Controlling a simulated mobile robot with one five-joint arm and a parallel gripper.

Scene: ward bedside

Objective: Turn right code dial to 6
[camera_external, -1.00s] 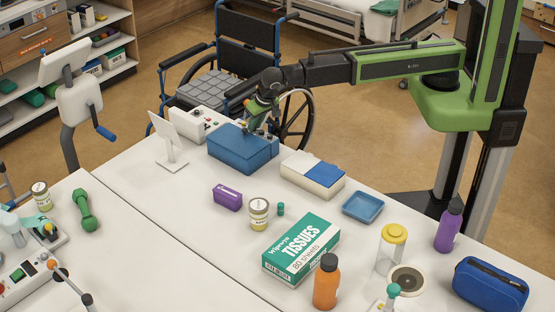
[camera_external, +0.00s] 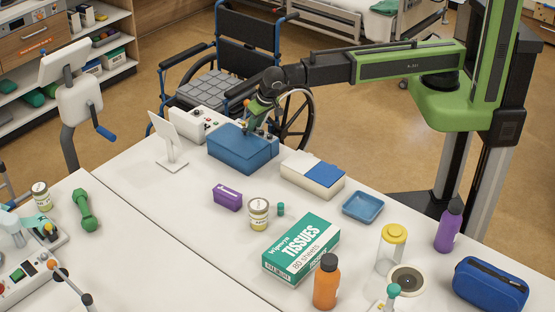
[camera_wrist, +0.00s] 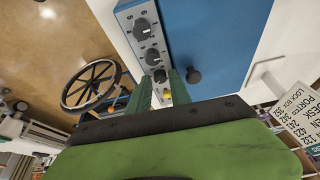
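The blue lock box (camera_external: 243,147) stands on the white table below my gripper (camera_external: 247,127). In the wrist view its blue top (camera_wrist: 215,40) borders a grey panel with a row of dark dials. The upper dial (camera_wrist: 146,30) and the middle dial (camera_wrist: 152,56) are clear of my fingers. A third dial (camera_wrist: 160,76) shows between the green fingertips of my gripper (camera_wrist: 160,78). The fingers are apart; contact with this dial cannot be made out. A yellow part (camera_wrist: 166,95) lies lower between the fingers. The dial settings are too small to read.
A dark knob (camera_wrist: 193,76) stands on the box beside my right finger. A code card (camera_wrist: 295,118) is partly in view. A white control unit (camera_external: 197,125) and a white stand (camera_external: 171,150) are to the left. A white-and-blue box (camera_external: 312,175) is to the right.

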